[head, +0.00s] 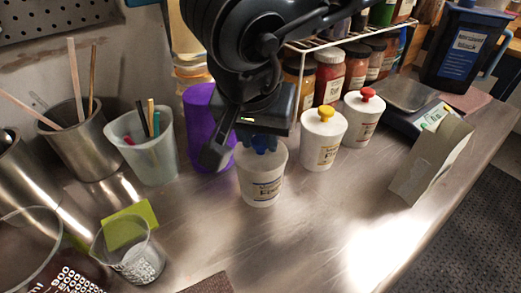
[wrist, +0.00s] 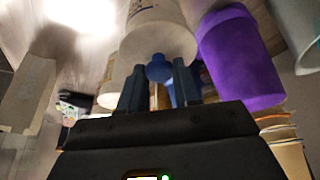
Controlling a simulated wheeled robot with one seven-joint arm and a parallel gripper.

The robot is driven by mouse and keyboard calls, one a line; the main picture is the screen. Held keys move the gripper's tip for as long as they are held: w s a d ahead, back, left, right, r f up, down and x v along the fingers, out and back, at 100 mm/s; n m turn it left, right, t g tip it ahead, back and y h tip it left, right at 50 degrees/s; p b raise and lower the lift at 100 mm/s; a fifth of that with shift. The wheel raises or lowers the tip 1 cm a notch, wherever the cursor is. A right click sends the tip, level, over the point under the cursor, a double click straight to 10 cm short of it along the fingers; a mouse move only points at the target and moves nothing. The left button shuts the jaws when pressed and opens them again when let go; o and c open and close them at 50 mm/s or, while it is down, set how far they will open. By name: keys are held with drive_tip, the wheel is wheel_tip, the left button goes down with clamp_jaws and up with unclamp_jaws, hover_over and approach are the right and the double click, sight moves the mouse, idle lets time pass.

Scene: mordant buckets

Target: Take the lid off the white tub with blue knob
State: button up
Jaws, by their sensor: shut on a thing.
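The white tub (head: 262,187) with the blue knob (head: 262,146) stands upright on the metal bench, below my gripper (head: 258,138). In the wrist view the blue knob (wrist: 158,68) sits between the two fingers of my gripper (wrist: 159,72), which is shut on it. The tub (wrist: 152,32) fills the upper middle of that view. The lid appears to rest on the tub's rim; my gripper partly hides it, and I cannot tell whether there is a gap.
A purple container (head: 207,130) stands close left of the tub. White tubs with a yellow knob (head: 326,112) and a red knob (head: 367,94) stand to the right. A wire rack (head: 350,36) with jars is behind.

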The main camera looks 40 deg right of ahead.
drive_tip(key=shift+c, duration=1)
drive_tip(key=shift+r, duration=0.1)
